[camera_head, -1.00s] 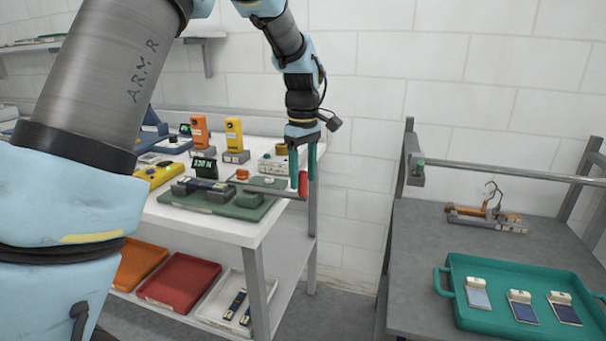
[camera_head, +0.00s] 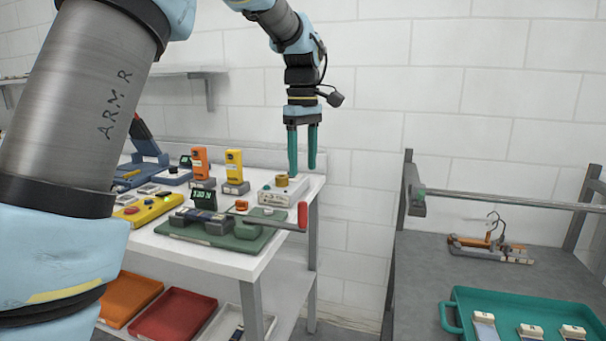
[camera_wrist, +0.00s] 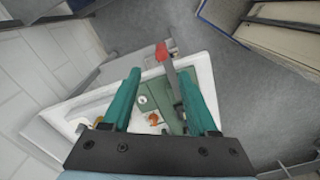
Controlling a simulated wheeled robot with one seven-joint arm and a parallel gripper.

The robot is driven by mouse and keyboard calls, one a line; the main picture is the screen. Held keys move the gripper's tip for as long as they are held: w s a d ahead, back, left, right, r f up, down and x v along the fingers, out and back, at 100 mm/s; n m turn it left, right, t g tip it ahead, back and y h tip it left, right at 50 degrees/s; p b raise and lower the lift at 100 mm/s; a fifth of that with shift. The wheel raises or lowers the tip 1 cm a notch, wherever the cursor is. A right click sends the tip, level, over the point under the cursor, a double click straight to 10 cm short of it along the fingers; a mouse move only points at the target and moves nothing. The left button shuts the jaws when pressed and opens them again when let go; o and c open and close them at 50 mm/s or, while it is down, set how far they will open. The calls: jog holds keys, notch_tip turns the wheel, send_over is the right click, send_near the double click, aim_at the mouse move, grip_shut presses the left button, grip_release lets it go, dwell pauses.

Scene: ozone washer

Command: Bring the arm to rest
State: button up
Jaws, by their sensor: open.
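My gripper (camera_head: 302,170) has two teal fingers that point straight down, spread apart with nothing between them. It hangs above the back right corner of the white table (camera_head: 268,262), near the white box with a brass-coloured knob (camera_head: 283,186). In the wrist view, my gripper (camera_wrist: 165,95) shows both fingers apart, with the green board (camera_wrist: 148,102) and the red-handled lever (camera_wrist: 161,52) seen below between them.
The green board (camera_head: 222,236) holds a dark clamped part, and its red-handled lever (camera_head: 302,214) sticks out past the table's right side. Orange and yellow upright devices (camera_head: 234,168) stand behind. A grey bench (camera_head: 420,270) with a teal tray (camera_head: 458,312) is at right.

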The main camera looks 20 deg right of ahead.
dwell(0.4)
jog(key=w+a+f+m, duration=0.1)
jog(key=a+f, duration=0.3)
jog(key=a, duration=0.5)
jog(key=w+a+f+m, duration=0.1)
jog(key=w+a+f, duration=0.15)
jog(key=a, duration=0.55)
jog(key=s+a+f+m, duration=0.1)
jog(key=s+a+f, duration=0.4)
jog(key=a, duration=0.4)
jog(key=s+a+f+m+t, duration=0.1)
jog(key=s+a+f, duration=0.3)
jog(key=a, duration=0.6)
jog(key=shift+s+f+m+t, duration=0.35)
jog(key=shift+s+m, duration=0.35)
jog(key=shift+s, duration=0.5)
jog(key=shift+c, duration=0.3)
